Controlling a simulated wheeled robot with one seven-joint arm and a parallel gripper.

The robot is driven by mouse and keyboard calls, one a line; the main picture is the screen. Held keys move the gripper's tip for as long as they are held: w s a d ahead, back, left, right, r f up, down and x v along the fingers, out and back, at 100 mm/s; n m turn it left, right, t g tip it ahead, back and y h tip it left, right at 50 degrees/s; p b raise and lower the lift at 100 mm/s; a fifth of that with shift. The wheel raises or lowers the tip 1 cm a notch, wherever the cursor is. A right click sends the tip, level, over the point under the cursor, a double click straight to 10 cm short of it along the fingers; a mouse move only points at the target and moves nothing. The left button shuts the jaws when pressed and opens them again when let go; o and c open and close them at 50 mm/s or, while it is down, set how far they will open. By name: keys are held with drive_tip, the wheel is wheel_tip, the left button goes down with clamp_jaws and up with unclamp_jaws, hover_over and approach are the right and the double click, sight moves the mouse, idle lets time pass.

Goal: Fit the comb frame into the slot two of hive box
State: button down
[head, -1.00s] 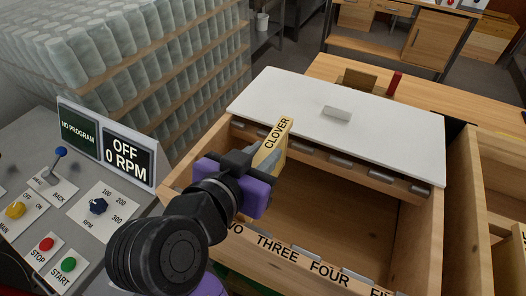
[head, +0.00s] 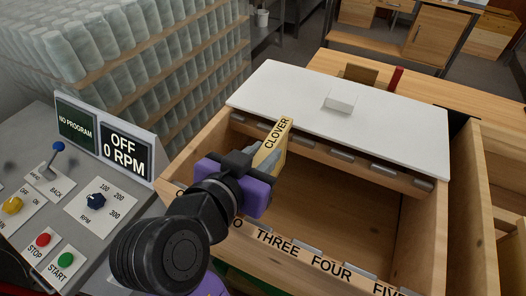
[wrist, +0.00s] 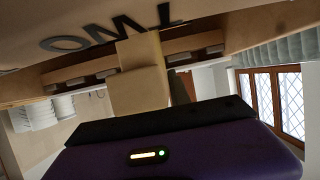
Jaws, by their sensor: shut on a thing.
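My gripper (head: 243,172), dark with a purple body, is shut on the comb frame (head: 272,146), whose wooden top bar reads CLOVER. The frame is held over the left part of the open hive box (head: 430,232); its lower part is hidden by my gripper and arm. The box's front rim carries slot labels THREE, FOUR and part of FIVE; the TWO label is partly covered by my arm. In the wrist view a pale wooden end of the frame (wrist: 139,75) sits in front of the TWO label (wrist: 110,30). I cannot tell whether it is seated.
A white lid (head: 380,112) covers the back of the box. A control panel (head: 70,215) with a screen reading OFF 0 RPM stands at the left. Shelves of jars (head: 130,70) stand behind it. The box's right part is empty.

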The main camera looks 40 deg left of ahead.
drive_tip(key=shift+f+b, duration=1.2)
drive_tip(key=shift+f, duration=0.65)
drive_tip(key=c, duration=1.1)
unclamp_jaws()
drive_tip(key=shift+f, duration=0.1)
drive_tip(key=shift+v, duration=4)
